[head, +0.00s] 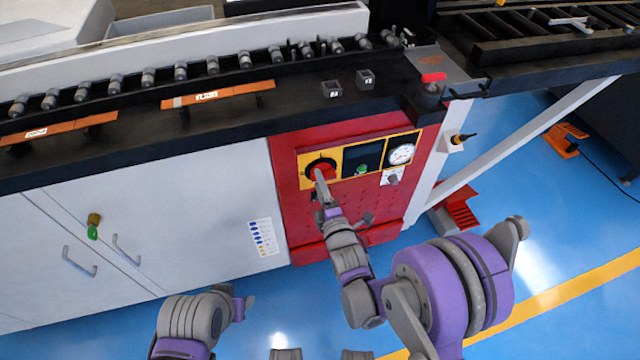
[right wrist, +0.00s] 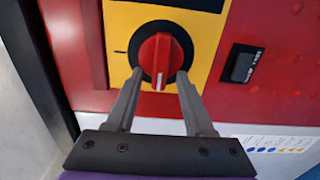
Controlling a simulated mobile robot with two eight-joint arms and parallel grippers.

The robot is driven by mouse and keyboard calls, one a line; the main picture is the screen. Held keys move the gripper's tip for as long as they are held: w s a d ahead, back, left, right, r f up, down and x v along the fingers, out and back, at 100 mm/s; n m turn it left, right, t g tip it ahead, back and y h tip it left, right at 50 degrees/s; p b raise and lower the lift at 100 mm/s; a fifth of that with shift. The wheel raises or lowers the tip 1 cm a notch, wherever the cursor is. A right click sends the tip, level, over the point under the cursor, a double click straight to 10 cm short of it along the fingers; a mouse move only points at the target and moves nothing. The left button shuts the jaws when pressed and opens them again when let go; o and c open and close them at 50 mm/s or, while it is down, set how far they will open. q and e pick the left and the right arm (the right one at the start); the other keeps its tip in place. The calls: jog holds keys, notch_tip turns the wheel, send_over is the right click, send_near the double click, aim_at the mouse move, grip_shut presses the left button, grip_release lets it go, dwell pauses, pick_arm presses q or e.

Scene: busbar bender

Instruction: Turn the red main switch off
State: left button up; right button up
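The red main switch (head: 322,170) is a red knob on a round black base, set on a yellow plate in the red panel. In the right wrist view, the red knob (right wrist: 160,60) stands with its white mark toward the bottom of the picture. My right gripper (head: 321,182) is at the switch, and in the wrist view its fingers (right wrist: 160,80) are apart, one on each side of the knob's lower part. I cannot tell whether they touch it. Part of the knob is hidden by the gripper in the head view.
Right of the switch are a dark display (head: 362,156), a green button (head: 361,169) and a round gauge (head: 401,154). A red-topped button (head: 433,78) stands on the bench corner. White cabinet doors (head: 190,215) lie left of the panel.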

jog(key=shift+s, duration=0.1)
jog(key=b+v, duration=0.1)
jog(key=v, duration=0.9)
jog(key=shift+s+d+b, duration=0.15)
jog(key=shift+s+b, duration=0.15)
jog(key=shift+b, duration=0.1)
jog(key=shift+r, duration=0.1)
